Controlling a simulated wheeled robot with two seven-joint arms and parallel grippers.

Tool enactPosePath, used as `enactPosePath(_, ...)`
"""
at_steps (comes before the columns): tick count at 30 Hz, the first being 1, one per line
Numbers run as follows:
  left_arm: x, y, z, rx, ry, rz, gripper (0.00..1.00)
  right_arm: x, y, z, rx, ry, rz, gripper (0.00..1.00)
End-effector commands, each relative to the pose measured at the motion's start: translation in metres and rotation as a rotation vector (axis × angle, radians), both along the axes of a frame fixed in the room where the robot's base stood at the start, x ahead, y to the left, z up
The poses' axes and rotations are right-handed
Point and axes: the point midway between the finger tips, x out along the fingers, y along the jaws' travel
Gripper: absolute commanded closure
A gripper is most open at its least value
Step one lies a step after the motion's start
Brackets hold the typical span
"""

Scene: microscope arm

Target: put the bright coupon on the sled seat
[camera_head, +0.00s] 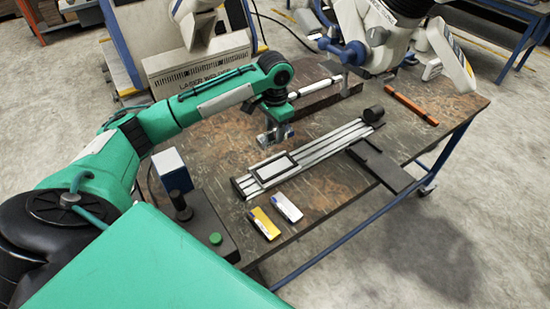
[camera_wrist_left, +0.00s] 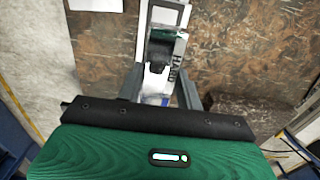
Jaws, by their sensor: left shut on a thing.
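My left gripper (camera_head: 276,136) hangs above the table just behind the sled rail. It is shut on a pale grey piece marked "HARD" (camera_wrist_left: 179,78), seen between the fingers in the left wrist view; fingers and a dark part hide much of it, so I cannot tell surely that it is the bright coupon. The sled seat (camera_head: 259,178), a black-rimmed pale plate, lies at the rail's near left end, apart from the gripper. It seems to show at the top of the wrist view (camera_wrist_left: 157,15). A yellow coupon (camera_head: 264,224) and a white coupon (camera_head: 287,208) lie in front.
The striped rail (camera_head: 325,144) runs back right to a black cylinder (camera_head: 373,114). A dark plate (camera_head: 383,166) adjoins it. A control box with a green button (camera_head: 215,239) stands front left. An orange bar (camera_head: 411,110) lies right. A white arm (camera_head: 380,30) overhangs the back.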

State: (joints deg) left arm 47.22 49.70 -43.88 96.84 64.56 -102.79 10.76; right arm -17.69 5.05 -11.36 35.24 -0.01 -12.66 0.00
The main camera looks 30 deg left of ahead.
Motion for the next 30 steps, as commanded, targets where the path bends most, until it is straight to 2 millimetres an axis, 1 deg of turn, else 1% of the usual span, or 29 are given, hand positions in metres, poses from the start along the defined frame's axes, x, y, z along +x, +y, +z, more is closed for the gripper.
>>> enactPosePath(1, -0.001, 0.0, -0.013, 0.0, 0.004, 0.0, 0.98, -0.005, -0.003, 0.004, -0.004, 0.007, 0.0, 0.57)
enactPosePath(4, -0.001, 0.0, -0.039, 0.0, 0.004, 0.001, 0.98, -0.007, -0.005, 0.007, -0.006, 0.009, 0.0, 0.57)
enactPosePath(7, 0.0, 0.0, -0.061, 0.001, 0.003, 0.002, 0.98, -0.001, -0.003, 0.01, -0.003, 0.001, 0.0, 0.57)
enactPosePath(9, -0.001, 0.0, -0.073, 0.001, 0.002, 0.0, 0.98, 0.008, 0.001, 0.011, 0.001, -0.01, -0.002, 0.57)
enactPosePath(13, 0.001, 0.0, -0.085, 0.0, -0.001, 0.0, 0.98, 0.02, 0.012, 0.013, 0.014, -0.027, -0.004, 0.57)
enactPosePath(17, 0.0, 0.0, -0.093, 0.0, -0.001, 0.0, 0.98, 0.02, 0.019, 0.014, 0.022, -0.027, -0.003, 0.57)
enactPosePath(24, 0.0, 0.0, -0.126, 0.0, 0.0, 0.001, 0.98, 0.011, 0.014, 0.018, 0.016, -0.015, -0.001, 0.57)
enactPosePath(26, 0.0, 0.0, -0.13, 0.001, 0.0, 0.0, 0.98, 0.009, 0.012, 0.018, 0.014, -0.012, 0.0, 0.57)
enactPosePath(30, 0.0, 0.0, -0.13, 0.001, -0.001, 0.0, 0.98, 0.008, 0.008, 0.018, 0.009, -0.01, 0.001, 0.57)
